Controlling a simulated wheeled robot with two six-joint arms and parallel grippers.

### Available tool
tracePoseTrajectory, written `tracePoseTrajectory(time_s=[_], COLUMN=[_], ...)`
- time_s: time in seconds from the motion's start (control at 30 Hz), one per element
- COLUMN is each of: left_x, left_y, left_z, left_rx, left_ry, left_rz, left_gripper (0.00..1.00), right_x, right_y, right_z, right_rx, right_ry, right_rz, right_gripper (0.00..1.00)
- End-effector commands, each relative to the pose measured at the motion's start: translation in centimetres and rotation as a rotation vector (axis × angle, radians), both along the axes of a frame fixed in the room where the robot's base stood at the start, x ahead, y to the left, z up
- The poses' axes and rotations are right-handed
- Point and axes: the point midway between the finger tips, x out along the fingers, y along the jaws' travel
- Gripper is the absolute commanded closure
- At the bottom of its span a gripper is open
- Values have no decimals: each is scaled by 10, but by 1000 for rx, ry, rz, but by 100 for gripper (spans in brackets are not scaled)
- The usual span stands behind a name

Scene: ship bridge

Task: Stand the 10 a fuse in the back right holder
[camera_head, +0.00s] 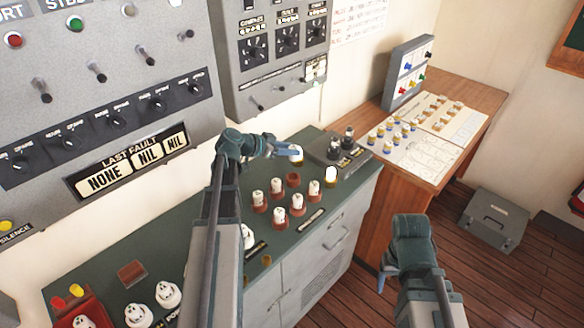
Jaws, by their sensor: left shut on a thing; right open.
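A bank of red-brown fuse holders stands on the green console top (225,255). White fuses, such as one in the front row (297,202), stand upright in several of them. The back right holder (293,179) shows a red-brown top with no white fuse in it. My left gripper (283,150) is shut on a small pale fuse (296,153), held above and behind that holder in the picture. The fuse's rating is too small to read, and the gripper partly hides it. My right gripper (384,282) is open and empty, in front of the console and away from the holders.
A bright white knob-like piece (330,175) stands right of the holders. Dark posts (347,139) rise from a black block behind it. A wooden desk (470,95) holds sheets with several small banded pieces. A grey box (494,220) sits on the floor.

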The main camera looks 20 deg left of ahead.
Motion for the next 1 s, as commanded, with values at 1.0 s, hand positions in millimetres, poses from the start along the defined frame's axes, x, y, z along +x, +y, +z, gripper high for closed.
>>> tracePoseTrajectory(time_s=[1.0], left_x=[0], left_y=[0], left_z=[-65], left_rx=[0], left_ry=[0], left_rz=[0], left_gripper=[100], right_x=[0], right_y=[0], right_z=[-65], right_rx=[0], right_ry=[0], right_rz=[0], right_gripper=[31])
